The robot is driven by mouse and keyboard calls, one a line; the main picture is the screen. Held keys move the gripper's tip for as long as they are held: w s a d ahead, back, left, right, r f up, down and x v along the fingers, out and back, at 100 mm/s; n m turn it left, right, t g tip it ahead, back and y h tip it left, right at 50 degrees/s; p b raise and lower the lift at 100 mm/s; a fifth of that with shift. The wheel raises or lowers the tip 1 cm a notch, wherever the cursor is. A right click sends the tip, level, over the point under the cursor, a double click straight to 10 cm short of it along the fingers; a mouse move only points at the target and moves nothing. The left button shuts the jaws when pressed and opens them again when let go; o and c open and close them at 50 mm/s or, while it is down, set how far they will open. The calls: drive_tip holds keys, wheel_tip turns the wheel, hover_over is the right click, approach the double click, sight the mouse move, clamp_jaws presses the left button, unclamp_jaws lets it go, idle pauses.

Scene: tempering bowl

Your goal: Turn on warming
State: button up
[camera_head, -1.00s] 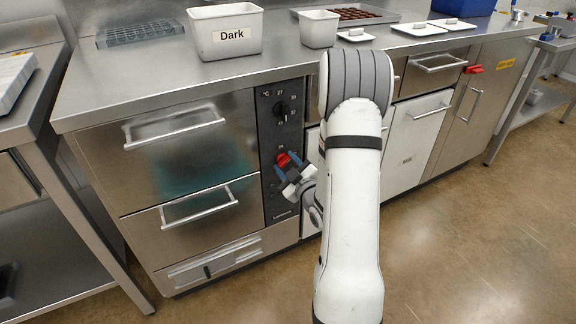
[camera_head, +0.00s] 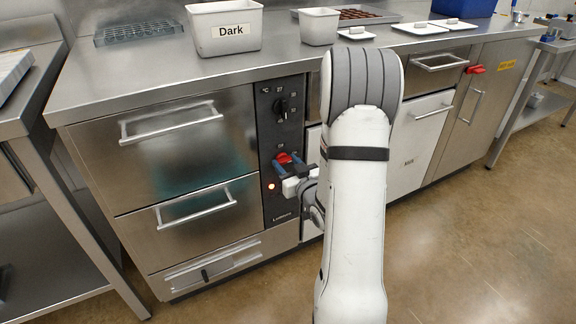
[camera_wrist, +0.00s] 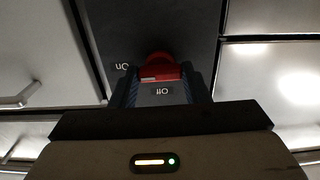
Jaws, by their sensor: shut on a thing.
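The red knob (camera_head: 283,158) sits on the dark control panel (camera_head: 281,206) of the steel drawer unit. A black knob (camera_head: 282,106) sits higher on the panel.
A white tub marked Dark (camera_head: 224,30) and a smaller white tub (camera_head: 319,27) stand on the steel counter above. Two drawers with bar handles (camera_head: 171,125) are left of the panel. The floor in front is clear.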

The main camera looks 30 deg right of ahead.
idle(0.5)
drive_tip(key=o, duration=1)
drive_tip(key=s+p, duration=0.3)
drive_tip(key=p, duration=0.2)
drive_tip(key=s+p, duration=0.4)
drive_tip(key=p, duration=0.2)
drive_tip(key=shift+s+d+r+p, duration=0.1)
drive_tip(key=shift+s+d+p, duration=0.1)
drive_tip(key=shift+s+p, duration=0.1)
drive_tip(key=shift+s, duration=0.1)
